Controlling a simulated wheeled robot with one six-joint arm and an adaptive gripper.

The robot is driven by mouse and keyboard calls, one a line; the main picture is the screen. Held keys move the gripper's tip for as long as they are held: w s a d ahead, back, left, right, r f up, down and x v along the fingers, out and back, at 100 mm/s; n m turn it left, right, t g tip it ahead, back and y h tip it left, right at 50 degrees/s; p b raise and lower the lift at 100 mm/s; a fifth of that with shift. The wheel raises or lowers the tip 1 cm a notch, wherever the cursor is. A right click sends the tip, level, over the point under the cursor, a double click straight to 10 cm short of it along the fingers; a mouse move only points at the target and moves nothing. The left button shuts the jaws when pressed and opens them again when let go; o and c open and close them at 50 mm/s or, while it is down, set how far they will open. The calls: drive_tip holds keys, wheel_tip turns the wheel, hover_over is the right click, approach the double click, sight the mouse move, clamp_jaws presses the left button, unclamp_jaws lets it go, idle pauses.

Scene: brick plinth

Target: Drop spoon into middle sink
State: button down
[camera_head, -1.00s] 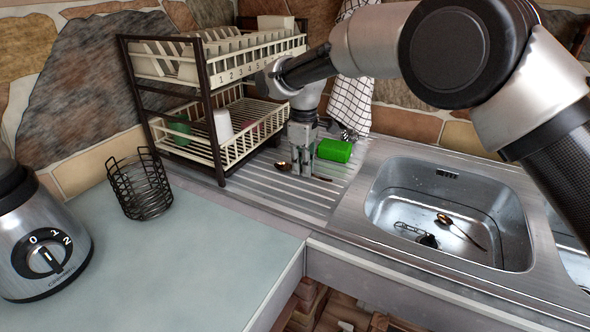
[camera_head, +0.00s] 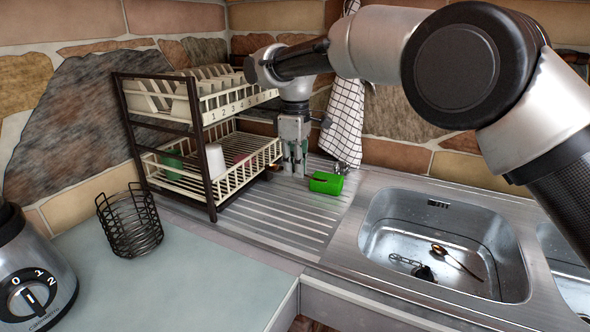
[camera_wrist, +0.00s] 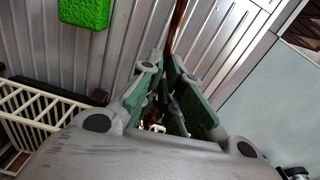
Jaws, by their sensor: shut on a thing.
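My gripper (camera_head: 295,168) is above the ribbed drainboard (camera_head: 285,215), shut on a brown metal spoon. The spoon's handle (camera_wrist: 178,25) sticks out past the fingers in the wrist view; its bowl is mostly hidden between the green-padded fingers. In the head view the handle shows as a thin dark line before the green sponge. A steel sink (camera_head: 375,225) is to the right of the drainboard. Another spoon (camera_head: 458,262) lies inside it, next to a dark plug and chain (camera_head: 412,266). A further basin (camera_head: 568,258) shows partly at the right edge.
A two-tier dish rack (camera_head: 212,185) stands left of my gripper. The green sponge (camera_head: 327,183) lies on the drainboard just right of it. A checked towel (camera_head: 345,125) hangs behind. A wire basket (camera_head: 130,222) and a blender (camera_head: 30,275) stand on the left counter.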

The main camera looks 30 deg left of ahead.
drive_tip(key=w+d+r+m, duration=0.25)
drive_tip(key=w+d, duration=0.35)
drive_tip(key=d, duration=0.4)
drive_tip(key=w+d+r+m, duration=0.1)
drive_tip(key=w+d+r, duration=0.2)
drive_tip(key=w+d, duration=0.55)
drive_tip(key=s+d+f, duration=0.2)
drive_tip(key=d+f, duration=0.1)
drive_tip(key=d, duration=0.8)
drive_tip(key=s+d+f, duration=0.2)
drive_tip(key=d, duration=0.8)
wheel_tip(320, 180, down, 10)
drive_tip(key=s+d+n, duration=0.1)
drive_tip(key=s+n, duration=0.1)
drive_tip(key=n, duration=0.1)
drive_tip(key=shift+s+d+f, duration=0.25)
drive_tip(key=shift+s+d, duration=0.1)
drive_tip(key=shift+d, duration=0.05)
drive_tip(key=shift+n, duration=0.25)
drive_tip(key=c, duration=1.5)
unclamp_jaws()
drive_tip(key=shift+c, duration=0.2)
